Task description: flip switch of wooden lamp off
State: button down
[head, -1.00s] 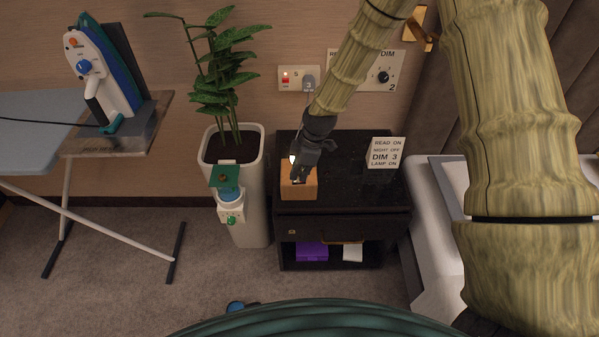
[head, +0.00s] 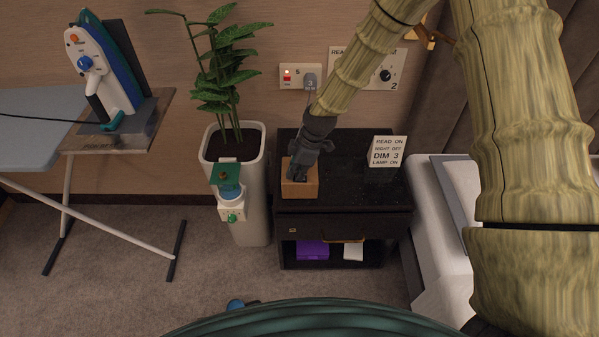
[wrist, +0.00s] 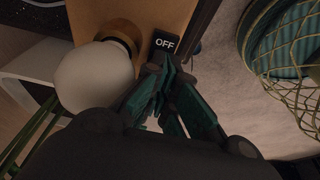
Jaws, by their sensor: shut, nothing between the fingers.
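The wooden lamp (head: 300,188) is a small wooden block on the left front of the black nightstand. In the wrist view its wooden top (wrist: 150,14) carries a round white bulb (wrist: 95,78) in a brass-coloured socket and a dark switch (wrist: 165,44) marked OFF. The bulb is unlit. My gripper (head: 298,176) is over the lamp block in the head view and hides the bulb and switch there. In the wrist view my gripper (wrist: 162,68) is shut and empty, its fingertips at the near edge of the switch. I cannot tell whether they touch it.
The black nightstand (head: 345,185) bears a white sign card (head: 387,152) at the right. A white planter (head: 252,205) with a plant stands close on the left. A bed (head: 440,220) is on the right. An ironing board with an iron (head: 105,70) stands far left.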

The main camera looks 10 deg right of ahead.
jog(key=shift+r, duration=0.1)
dwell(0.3)
jog(key=p+v, duration=0.2)
jog(key=v, duration=0.1)
jog(key=p+v, duration=0.1)
jog(key=shift+w+a+r, duration=0.1)
jog(key=shift+a+r, duration=0.15)
jog(key=shift+r, duration=0.1)
jog(key=d+b+v, duration=0.1)
jog(key=v, duration=0.8)
jog(key=shift+s+d+f, duration=0.25)
jog(key=shift+d, duration=0.15)
jog(key=shift+f, duration=0.1)
jog(key=s+a+f+m, duration=0.1)
jog(key=s+f+m, duration=0.6)
jog(key=s+f, duration=1)
jog(key=s+d+f+m+h, duration=0.1)
jog(key=s+f+m, duration=0.3)
jog(key=s, duration=0.6)
jog(key=s+d+f+m+h, duration=0.2)
jog(key=s+d+f+m, duration=0.1)
jog(key=s, duration=0.7)
notch_tip(320, 180, down, 3)
jog(key=shift+s+r+m+g, duration=0.25)
jog(key=shift+m+g, duration=0.15)
jog(key=shift+m, duration=0.4)
